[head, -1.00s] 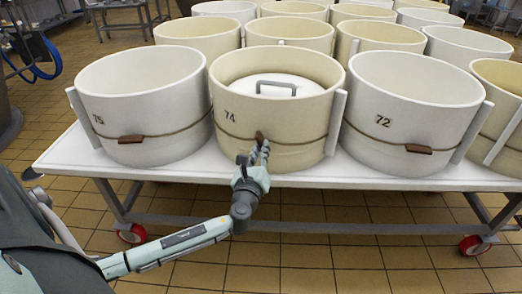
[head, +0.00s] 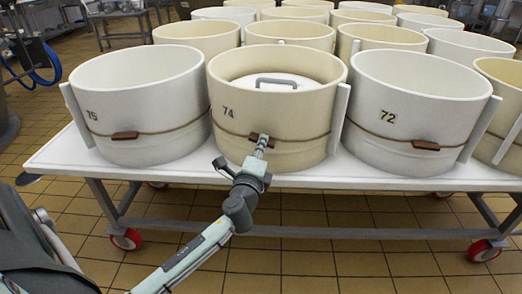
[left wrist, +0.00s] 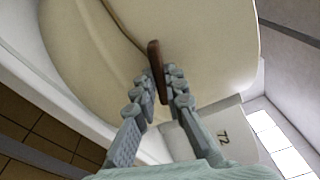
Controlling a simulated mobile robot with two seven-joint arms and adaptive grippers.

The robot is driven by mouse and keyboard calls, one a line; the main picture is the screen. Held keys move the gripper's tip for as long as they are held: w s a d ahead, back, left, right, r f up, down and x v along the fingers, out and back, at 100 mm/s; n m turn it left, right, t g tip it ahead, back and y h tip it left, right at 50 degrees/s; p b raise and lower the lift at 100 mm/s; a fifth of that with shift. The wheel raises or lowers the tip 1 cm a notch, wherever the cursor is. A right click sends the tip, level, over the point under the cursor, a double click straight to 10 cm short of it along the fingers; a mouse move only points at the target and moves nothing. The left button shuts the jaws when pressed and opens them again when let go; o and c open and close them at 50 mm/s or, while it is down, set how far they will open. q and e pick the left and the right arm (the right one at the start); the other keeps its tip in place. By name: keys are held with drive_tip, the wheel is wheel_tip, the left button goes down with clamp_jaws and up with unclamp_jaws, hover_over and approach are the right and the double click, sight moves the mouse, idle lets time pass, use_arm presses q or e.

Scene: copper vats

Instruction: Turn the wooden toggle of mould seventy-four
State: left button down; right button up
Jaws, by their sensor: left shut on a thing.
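Mould seventy-four (head: 232,140) is a cream round vat with a cord around it and its number on the front. Its brown wooden toggle (head: 271,142) sits on the cord at the front, tilted slightly down to the right. My left gripper (head: 261,147) is shut on this toggle, partly covering it. In the left wrist view the toggle (left wrist: 154,58) stands between the fingers of the left gripper (left wrist: 160,82), with the cord running to its upper end. My right gripper is not in view.
Mould 75 (head: 160,148) stands to the left and mould 72 (head: 370,150) to the right, each with a toggle lying along its cord. A grey-handled lid (head: 240,82) lies inside seventy-four. The white wheeled table's front edge (head: 320,180) passes below my gripper.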

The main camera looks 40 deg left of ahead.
use_arm(q)
drive_tip(key=shift+n+b, duration=0.55)
drive_tip(key=shift+n, duration=1.05)
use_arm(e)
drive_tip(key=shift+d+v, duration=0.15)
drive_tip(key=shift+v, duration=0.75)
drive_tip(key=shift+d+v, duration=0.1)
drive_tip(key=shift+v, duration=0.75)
use_arm(q)
drive_tip(key=c, duration=1.6)
unclamp_jaws()
drive_tip(key=v, duration=1.2)
